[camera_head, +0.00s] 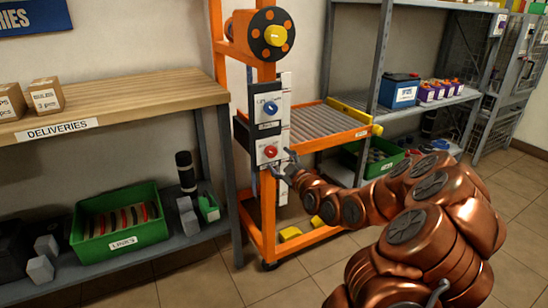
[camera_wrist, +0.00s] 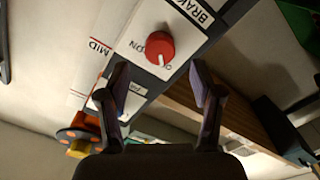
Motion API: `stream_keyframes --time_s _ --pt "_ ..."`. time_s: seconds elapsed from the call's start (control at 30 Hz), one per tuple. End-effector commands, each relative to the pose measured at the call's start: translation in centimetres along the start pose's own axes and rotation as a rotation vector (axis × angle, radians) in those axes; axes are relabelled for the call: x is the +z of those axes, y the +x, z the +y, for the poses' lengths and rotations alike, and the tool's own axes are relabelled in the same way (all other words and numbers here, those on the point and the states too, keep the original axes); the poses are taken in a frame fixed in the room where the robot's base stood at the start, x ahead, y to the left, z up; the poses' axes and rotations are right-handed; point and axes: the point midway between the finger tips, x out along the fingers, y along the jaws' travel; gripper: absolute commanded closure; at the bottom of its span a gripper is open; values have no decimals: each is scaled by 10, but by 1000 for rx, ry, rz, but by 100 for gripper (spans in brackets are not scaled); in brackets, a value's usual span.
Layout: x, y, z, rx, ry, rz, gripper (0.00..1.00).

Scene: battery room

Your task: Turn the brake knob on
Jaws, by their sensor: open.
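The brake knob (camera_head: 270,151) is a round red knob on a white plate, low on the panel of the orange lift frame. In the wrist view the red knob (camera_wrist: 155,46) has a pale pointer mark on its lower side, and "ON" is printed beside it; its exact setting is hard to read. My gripper (camera_head: 284,164) is just to the lower right of the knob in the head view. In the wrist view my gripper (camera_wrist: 161,78) has its two fingers apart, with the knob ahead of and between the fingertips, seemingly not touched.
Above the knob is a second plate with a blue knob (camera_head: 270,108). The orange frame (camera_head: 247,210) carries a roller shelf (camera_head: 320,125) to the right. A wooden deliveries shelf (camera_head: 120,97) stands close on the left, with a green bin (camera_head: 120,232) below.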

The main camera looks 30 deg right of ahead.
Motion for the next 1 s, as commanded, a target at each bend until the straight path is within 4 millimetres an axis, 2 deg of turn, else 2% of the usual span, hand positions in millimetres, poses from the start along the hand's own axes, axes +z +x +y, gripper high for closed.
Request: stream_keyframes --time_s 0.4,0.6,0.9,1.0 --pt "0 38 -2 -2 0 0 34" --pt "0 45 0 1 1 0 34" --pt "0 46 0 1 1 -1 34" --pt "0 46 0 1 1 -1 43"
